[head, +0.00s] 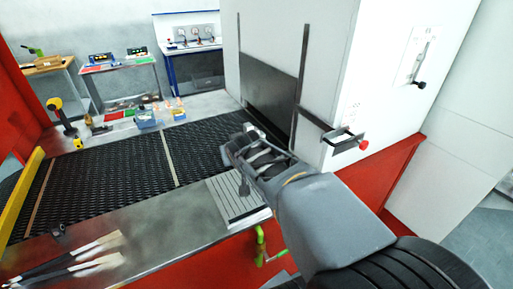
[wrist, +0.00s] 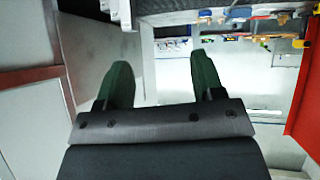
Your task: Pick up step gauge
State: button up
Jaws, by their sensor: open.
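I cannot make out for certain a step gauge in either view. My gripper (head: 250,137) is above the right part of the dark mesh belt (head: 105,170), near the opening of the white machine. In the wrist view, its two dark green fingers (wrist: 160,65) are apart, with nothing between them. My gripper and forearm hide part of the belt and bench behind them.
A grooved metal plate (head: 236,200) lies at the bench's front edge, below my gripper. The white machine (head: 355,60) with a red knob (head: 363,145) stands right. A yellow-black drill (head: 62,115) and small bins (head: 147,119) line the back. Brushes (head: 65,265) lie front left.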

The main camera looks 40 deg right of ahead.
jog(key=w+d+f+t+h+b, duration=0.1)
jog(key=w+d+f+t+b, duration=0.1)
jog(key=w+d+f+b, duration=0.3)
jog(key=w+d+t+b, duration=0.1)
jog(key=w+d+t, duration=0.15)
jog(key=d, duration=0.35)
jog(key=n+t+y+b, duration=0.1)
jog(key=t+y+b, duration=0.1)
jog(key=t+b, duration=0.2)
send_near(250, 127)
jog(key=shift+n+g+y, duration=0.25)
jog(key=shift+n+y, duration=0.05)
jog(key=shift+y, duration=0.1)
jog(key=w, duration=0.2)
jog(key=w+d, duration=0.1)
jog(key=w, duration=0.1)
jog(key=w+p, duration=0.1)
jog(key=w, duration=0.1)
jog(key=shift+w+d+r, duration=0.1)
jog(key=shift+d, duration=0.2)
jog(key=shift+w+d+p, duration=0.2)
jog(key=shift+w+p, duration=0.3)
jog(key=shift+w, duration=2.4)
jog(key=shift+c, duration=0.2)
grip_shut()
jog(key=shift+r, duration=0.15)
